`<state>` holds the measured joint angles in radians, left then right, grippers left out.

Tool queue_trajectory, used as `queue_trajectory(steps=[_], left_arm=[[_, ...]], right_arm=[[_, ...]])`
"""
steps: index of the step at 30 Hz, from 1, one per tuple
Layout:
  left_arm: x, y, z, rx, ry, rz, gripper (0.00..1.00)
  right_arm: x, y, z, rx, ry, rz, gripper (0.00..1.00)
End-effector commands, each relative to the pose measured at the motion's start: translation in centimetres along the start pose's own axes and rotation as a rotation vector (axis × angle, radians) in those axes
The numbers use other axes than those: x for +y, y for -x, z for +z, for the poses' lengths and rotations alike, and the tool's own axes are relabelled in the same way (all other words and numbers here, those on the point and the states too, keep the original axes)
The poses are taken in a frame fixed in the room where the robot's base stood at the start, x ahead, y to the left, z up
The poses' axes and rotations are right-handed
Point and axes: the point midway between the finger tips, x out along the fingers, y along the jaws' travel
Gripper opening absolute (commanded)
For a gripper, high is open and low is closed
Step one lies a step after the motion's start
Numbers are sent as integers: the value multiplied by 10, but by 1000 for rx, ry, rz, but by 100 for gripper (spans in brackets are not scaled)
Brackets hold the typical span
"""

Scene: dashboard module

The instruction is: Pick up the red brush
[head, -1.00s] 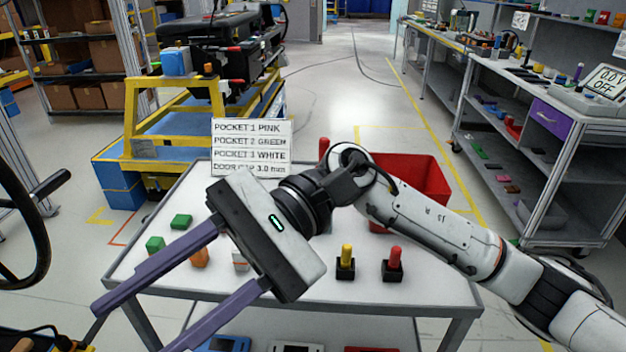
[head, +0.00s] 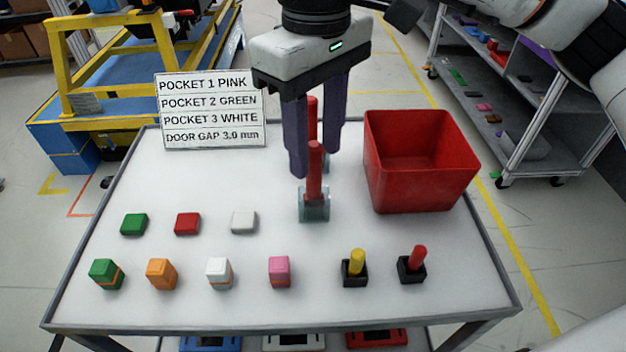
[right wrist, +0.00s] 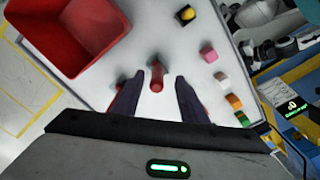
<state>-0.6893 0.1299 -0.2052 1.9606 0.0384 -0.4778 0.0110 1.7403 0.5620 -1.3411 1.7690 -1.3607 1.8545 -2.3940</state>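Two upright red handles stand near the middle of the table: the nearer red handle (head: 315,172) on a clear bluish base (head: 314,208), and a farther red handle (head: 312,108) partly hidden behind it. Another red handle (head: 417,257) stands in a black block at front right. I cannot tell for certain which is the red brush. My right gripper (head: 312,165) is open, purple fingers pointing down around the middle handles. In the right wrist view, a red handle (right wrist: 156,76) shows between the spread fingertips (right wrist: 155,84), with gaps on both sides. My left gripper is not in view.
A red bin (head: 420,195) stands just right of the gripper. A yellow handle (head: 357,260) in a black block and several coloured blocks (head: 218,272) line the front. A sign (head: 211,110) stands at back left.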

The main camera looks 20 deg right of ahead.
Motion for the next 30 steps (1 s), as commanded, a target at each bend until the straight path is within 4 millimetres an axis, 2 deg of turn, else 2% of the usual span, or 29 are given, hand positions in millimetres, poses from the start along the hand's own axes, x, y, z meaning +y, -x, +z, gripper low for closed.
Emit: queue_trajectory(steps=[4,12,21,28,30], left_arm=[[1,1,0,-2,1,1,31],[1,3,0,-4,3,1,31],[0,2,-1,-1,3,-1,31],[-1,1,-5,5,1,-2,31],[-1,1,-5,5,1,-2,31]], right_arm=[[1,-12,-1,-1,-1,-1,39],[4,-50,-4,-1,-1,-2,39],[3,-55,-5,2,-2,-2,39],[3,-54,-5,1,-2,-3,0],[3,-54,-5,2,-2,-3,0]])
